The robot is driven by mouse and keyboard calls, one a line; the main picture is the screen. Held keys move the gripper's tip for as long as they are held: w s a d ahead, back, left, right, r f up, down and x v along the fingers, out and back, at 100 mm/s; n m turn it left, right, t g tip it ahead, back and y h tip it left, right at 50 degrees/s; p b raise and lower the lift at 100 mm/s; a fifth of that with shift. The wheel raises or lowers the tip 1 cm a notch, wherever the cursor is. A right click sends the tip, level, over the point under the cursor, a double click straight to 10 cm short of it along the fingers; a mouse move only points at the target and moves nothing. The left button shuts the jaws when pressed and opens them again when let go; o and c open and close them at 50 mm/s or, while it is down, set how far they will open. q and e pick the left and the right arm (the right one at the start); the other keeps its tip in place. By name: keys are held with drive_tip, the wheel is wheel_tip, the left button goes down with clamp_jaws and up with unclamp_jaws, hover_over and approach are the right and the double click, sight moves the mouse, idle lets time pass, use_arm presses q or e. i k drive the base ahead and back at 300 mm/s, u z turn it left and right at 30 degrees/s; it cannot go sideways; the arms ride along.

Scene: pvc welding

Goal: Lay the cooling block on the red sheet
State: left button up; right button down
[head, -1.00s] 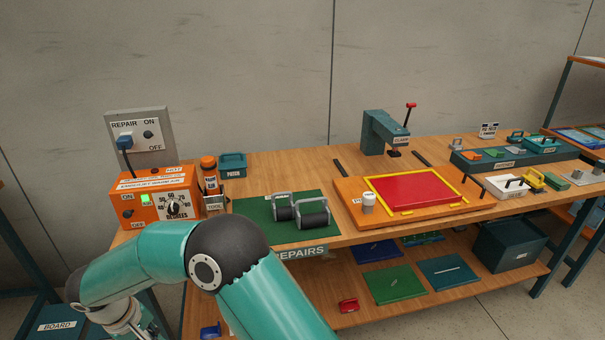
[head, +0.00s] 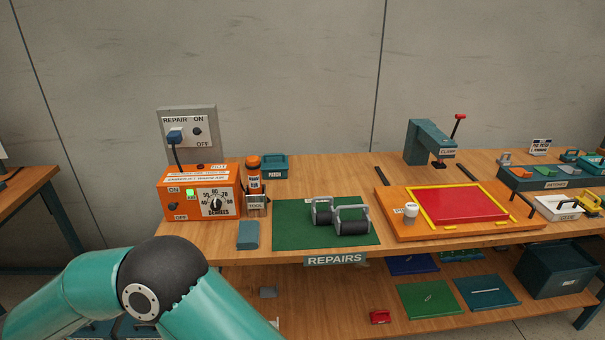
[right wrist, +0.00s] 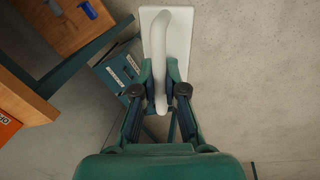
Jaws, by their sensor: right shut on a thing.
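The red sheet (head: 460,204) lies flat inside a yellow frame on an orange board at the right of the bench in the head view. My right gripper (right wrist: 160,78) is shut on the pale bar handle of a whitish flat block (right wrist: 178,40), which appears to be the cooling block. The block is held over the floor area, clear of the bench. Neither the block nor the right gripper shows in the head view. My left gripper is in neither current view.
A white-capped item (head: 410,210) stands on the board's left part, and a clamp (head: 432,142) stands behind it. Two rollers (head: 341,217) lie on a green mat (head: 292,233). The orange heater box (head: 199,195) is at left. A low shelf (head: 345,305) runs below the bench.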

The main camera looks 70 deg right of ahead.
sight(458, 203)
drive_tip(key=z, duration=0.1)
drive_tip(key=k, duration=1.65)
drive_tip(key=u, duration=0.05)
